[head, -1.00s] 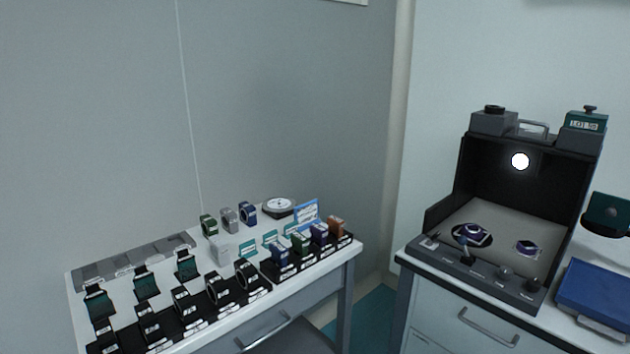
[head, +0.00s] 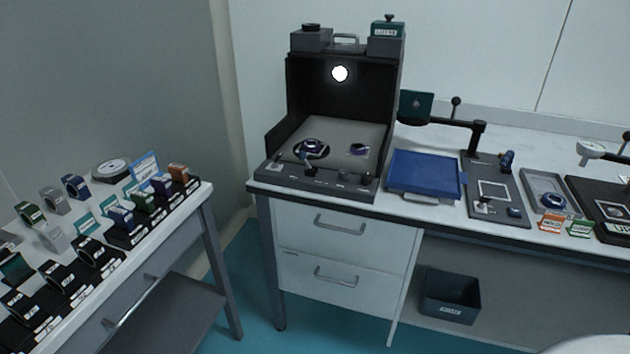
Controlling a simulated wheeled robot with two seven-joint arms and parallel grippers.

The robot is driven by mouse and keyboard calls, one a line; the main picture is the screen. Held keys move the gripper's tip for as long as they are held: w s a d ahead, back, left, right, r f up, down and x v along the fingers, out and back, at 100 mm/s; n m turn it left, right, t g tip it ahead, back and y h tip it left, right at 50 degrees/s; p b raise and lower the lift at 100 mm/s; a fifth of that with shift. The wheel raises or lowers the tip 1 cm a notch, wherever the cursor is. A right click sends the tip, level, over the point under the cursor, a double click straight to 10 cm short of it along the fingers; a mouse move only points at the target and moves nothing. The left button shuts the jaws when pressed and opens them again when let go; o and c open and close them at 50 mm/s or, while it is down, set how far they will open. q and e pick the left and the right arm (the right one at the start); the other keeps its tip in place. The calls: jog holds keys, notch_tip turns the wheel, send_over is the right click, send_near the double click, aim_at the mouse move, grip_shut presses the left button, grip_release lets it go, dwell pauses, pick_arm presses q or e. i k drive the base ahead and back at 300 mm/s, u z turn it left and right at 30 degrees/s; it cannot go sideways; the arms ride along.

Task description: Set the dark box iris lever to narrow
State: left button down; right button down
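The dark box (head: 345,110) stands on the white table at the centre of the head view, its open front facing me. A bright round light (head: 340,73) shows on its back wall. Small knobs and levers, with labels too small to read, line its front ledge (head: 315,183). One lever with a dark knob (head: 306,157) rises near the left middle of the ledge; I cannot tell which control is the iris lever or its setting. Neither of my grippers is in view.
A blue tray (head: 425,174) lies right of the box, beside a stand with an arm and dark plate (head: 417,106). Another table (head: 205,195) with several mounted optics is at left. A bin (head: 450,296) sits under the bench. Floor (head: 252,275) shows between the tables.

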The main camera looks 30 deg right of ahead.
aim_at(302, 156)
jog(key=k, duration=0.65)
jog(key=z, duration=0.55)
jog(key=i, duration=0.5)
jog(key=z, duration=0.85)
jog(key=i, duration=0.8)
jog(key=u, duration=0.75)
jog(key=i, duration=0.55)
jog(key=u, duration=0.65)
